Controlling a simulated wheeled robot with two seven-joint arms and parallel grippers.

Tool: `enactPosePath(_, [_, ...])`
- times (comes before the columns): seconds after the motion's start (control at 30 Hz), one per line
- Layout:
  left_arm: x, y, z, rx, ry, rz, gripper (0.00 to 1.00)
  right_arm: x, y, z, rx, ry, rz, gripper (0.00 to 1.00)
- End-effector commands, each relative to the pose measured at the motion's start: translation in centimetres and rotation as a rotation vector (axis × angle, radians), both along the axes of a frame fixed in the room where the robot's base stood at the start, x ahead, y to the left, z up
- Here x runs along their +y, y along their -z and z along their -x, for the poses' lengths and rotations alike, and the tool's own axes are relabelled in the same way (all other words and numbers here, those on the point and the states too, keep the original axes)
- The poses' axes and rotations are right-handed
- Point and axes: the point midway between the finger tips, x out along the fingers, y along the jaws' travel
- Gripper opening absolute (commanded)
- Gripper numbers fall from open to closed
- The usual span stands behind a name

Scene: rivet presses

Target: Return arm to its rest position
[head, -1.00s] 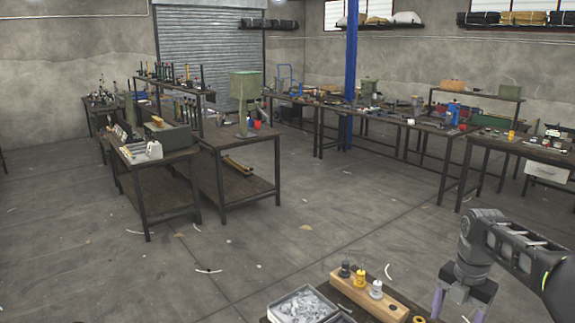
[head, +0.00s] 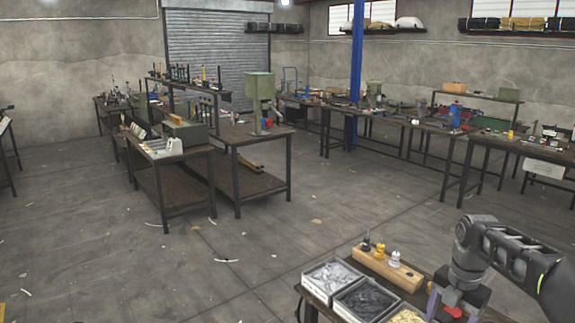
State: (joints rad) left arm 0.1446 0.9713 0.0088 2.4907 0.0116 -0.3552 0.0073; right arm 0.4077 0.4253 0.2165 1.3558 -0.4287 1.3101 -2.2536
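My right arm comes in from the right edge, grey and black, bent so the gripper points down. My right gripper (head: 453,308) is at the bottom right over the near table (head: 318,291). Its two purple-grey fingers are spread apart, and the tips are cut off by the frame edge. Something red (head: 455,312) shows between the fingers; I cannot tell whether it lies on the table behind them. My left gripper and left arm are out of view.
On the near table are a wooden block (head: 377,269) with small pegs, a bin of silvery parts (head: 333,277) and a bin of dark parts (head: 365,300). Workbenches (head: 171,192) stand farther back. The floor between is open.

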Motion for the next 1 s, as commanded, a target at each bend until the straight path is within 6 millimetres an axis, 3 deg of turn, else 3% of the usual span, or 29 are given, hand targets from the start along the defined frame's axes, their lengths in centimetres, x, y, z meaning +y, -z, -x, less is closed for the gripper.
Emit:
enactPosePath(0.37, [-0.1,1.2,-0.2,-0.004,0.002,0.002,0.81,4.8,8.0,-1.0,-0.006,0.189,-0.074,0.71])
enactPosePath(0.57, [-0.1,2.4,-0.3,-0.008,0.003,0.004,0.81,9.8,15.0,-0.7,0.007,0.393,-0.151,0.71])
enactPosePath(0.67, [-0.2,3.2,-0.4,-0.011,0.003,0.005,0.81,13.5,20.0,0.4,0.031,0.554,-0.206,0.71])
enactPosePath(0.77, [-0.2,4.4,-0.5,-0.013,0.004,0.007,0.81,18.3,26.2,2.8,0.084,0.790,-0.270,0.71])
enactPosePath(0.87, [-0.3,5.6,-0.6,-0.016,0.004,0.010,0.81,23.1,32.0,6.6,0.158,1.076,-0.321,0.71])
enactPosePath(1.0, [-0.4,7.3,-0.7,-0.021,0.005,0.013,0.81,28.5,38.8,13.9,0.279,1.530,-0.343,0.71])
